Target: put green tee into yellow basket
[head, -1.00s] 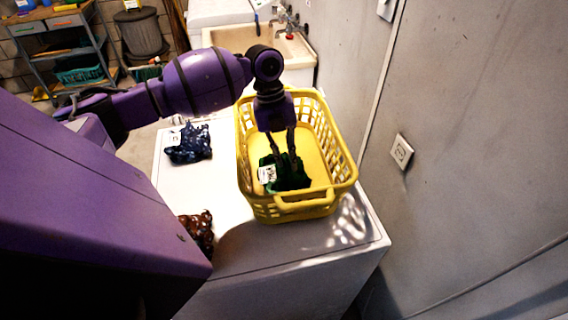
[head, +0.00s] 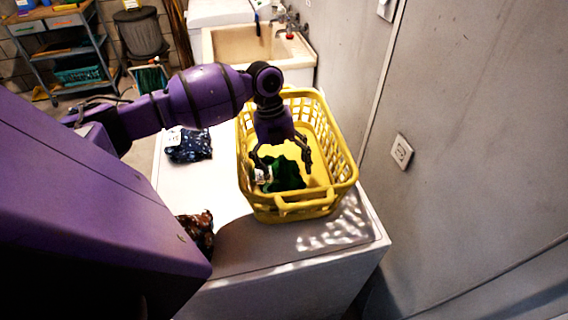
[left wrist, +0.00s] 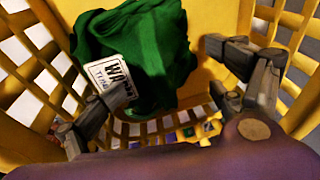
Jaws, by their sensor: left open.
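The green tee (head: 287,174) lies crumpled inside the yellow basket (head: 307,205), toward its near side. My left gripper (head: 281,165) reaches down into the basket with its fingers spread wide, one to each side of the tee. In the left wrist view the tee (left wrist: 148,50) shows a white printed label and lies in front of the open fingers (left wrist: 165,105). The slatted wall of the basket (left wrist: 40,70) surrounds it. I cannot tell whether a finger still touches the cloth. My right gripper is not in view.
The basket stands on a white machine top (head: 228,190). A dark blue patterned cloth (head: 189,146) lies to its left and a brown cloth (head: 197,232) at the front left. A wall closes the right side, and a sink (head: 262,48) stands behind.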

